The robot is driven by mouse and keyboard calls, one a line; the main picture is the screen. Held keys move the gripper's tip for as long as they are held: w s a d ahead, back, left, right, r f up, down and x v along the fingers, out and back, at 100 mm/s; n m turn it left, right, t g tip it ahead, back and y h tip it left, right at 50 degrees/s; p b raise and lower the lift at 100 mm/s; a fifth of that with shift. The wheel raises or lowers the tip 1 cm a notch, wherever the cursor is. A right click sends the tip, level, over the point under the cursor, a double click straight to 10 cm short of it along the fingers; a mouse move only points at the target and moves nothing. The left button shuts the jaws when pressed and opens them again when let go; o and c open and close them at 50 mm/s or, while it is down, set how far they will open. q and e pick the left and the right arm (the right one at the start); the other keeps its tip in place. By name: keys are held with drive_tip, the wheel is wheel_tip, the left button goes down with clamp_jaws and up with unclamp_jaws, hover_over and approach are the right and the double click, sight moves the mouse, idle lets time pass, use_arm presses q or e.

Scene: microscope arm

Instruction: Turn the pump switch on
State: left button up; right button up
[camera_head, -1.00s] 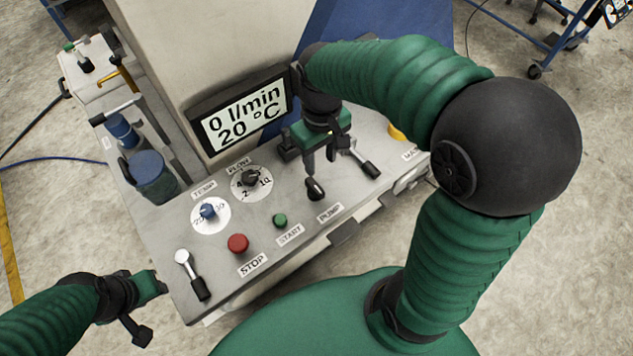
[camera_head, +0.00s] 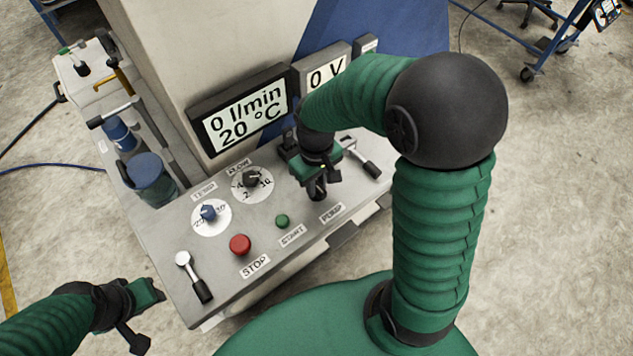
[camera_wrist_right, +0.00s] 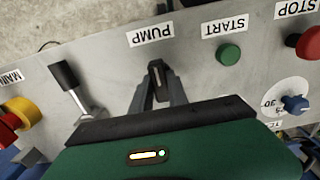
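The pump switch (camera_wrist_right: 157,73) is a small dark-handled lever beside the PUMP label (camera_wrist_right: 151,34) in the right wrist view. In the head view the label (camera_head: 331,213) shows just in front of my right gripper (camera_head: 317,190), which hides most of the switch. My right gripper (camera_wrist_right: 157,78) points down at the panel, its two fingers drawn together against both sides of the switch handle. Whether both fingers press firmly is hard to see. My left gripper (camera_head: 151,311) is open and empty at the lower left, off the panel's corner.
The panel carries a green START button (camera_head: 282,221), a red STOP button (camera_head: 240,244), a flow dial (camera_head: 252,180) and a blue temperature knob (camera_head: 208,211). Another lever (camera_head: 363,162) stands close to the right gripper. The display (camera_head: 240,112) reads 0 l/min, 20 °C.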

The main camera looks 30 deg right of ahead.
drive_tip(key=shift+a, duration=0.15)
clamp_jaws()
drive_tip(key=shift+d, duration=0.2)
drive_tip(key=shift+a+r+m, duration=0.1)
drive_tip(key=shift+m, duration=0.2)
drive_tip(key=m+p, duration=0.2)
drive_tip(key=m, duration=0.1)
drive_tip(key=shift+r+m+p, duration=0.1)
drive_tip(key=shift+m+p, duration=0.2)
drive_tip(key=shift+p, duration=0.1)
drive_tip(key=m+p, duration=0.3)
drive_tip(key=m, duration=0.1)
drive_tip(key=shift+m, duration=0.3)
drive_tip(key=m+p, duration=0.4)
drive_tip(key=m, duration=0.1)
drive_tip(key=shift+m+p, duration=1.25)
drive_tip(key=shift+m, duration=0.85)
